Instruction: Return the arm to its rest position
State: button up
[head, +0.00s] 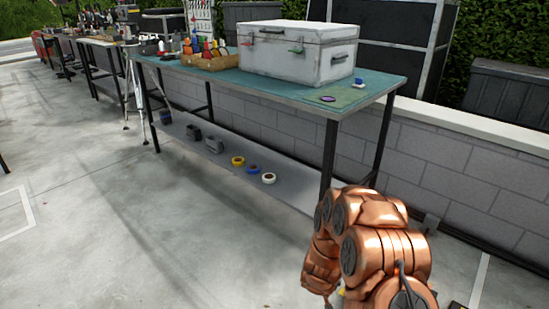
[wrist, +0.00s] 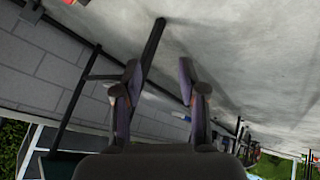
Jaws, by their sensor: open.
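My copper-coloured arm is folded in the lower right of the head view, over the floor in front of the workbench. My gripper (wrist: 158,75) shows in the wrist view with its two dark fingers spread apart and nothing between them. The wrist view is upside down, with the concrete floor at the top and a bench leg behind the fingers. In the head view I cannot make out the gripper's fingers.
A workbench (head: 290,96) with a teal top stands ahead, bearing a white case (head: 290,60). Several tape rolls, including a yellow one (head: 238,161), lie on its lower shelf (head: 215,150). A block wall (head: 450,165) runs behind. The concrete floor (head: 150,230) at left is clear.

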jog(key=s+a+r+g+y+p, duration=0.15)
jog(key=s+r+p, duration=0.25)
jog(key=r, duration=0.8)
jog(key=s+a+r+g+y+p, duration=0.1)
jog(key=s+a+r+p, duration=0.3)
jog(key=r, duration=0.7)
jog(key=s+a+r+g+y+p, duration=0.1)
jog(key=s+r+y+p, duration=0.3)
jog(key=r, duration=0.8)
jog(key=s+d+r+m+g+h+p, duration=0.1)
jog(key=s+d+r+p, duration=0.2)
jog(key=s+r, duration=0.6)
jog(key=s+d+r+m+g+h+p, duration=0.1)
jog(key=s+d+r+g+h+p, duration=0.1)
jog(key=s+r+p, duration=0.5)
jog(key=s+d+r+m+g+h+p, duration=0.1)
jog(key=s+d+r+p, duration=0.3)
jog(key=s+r, duration=0.8)
jog(key=shift+s+r+g+p, duration=0.3)
jog(key=shift+s+g+p, duration=0.4)
jog(key=shift+s, duration=0.3)
jog(key=shift+a, duration=0.1)
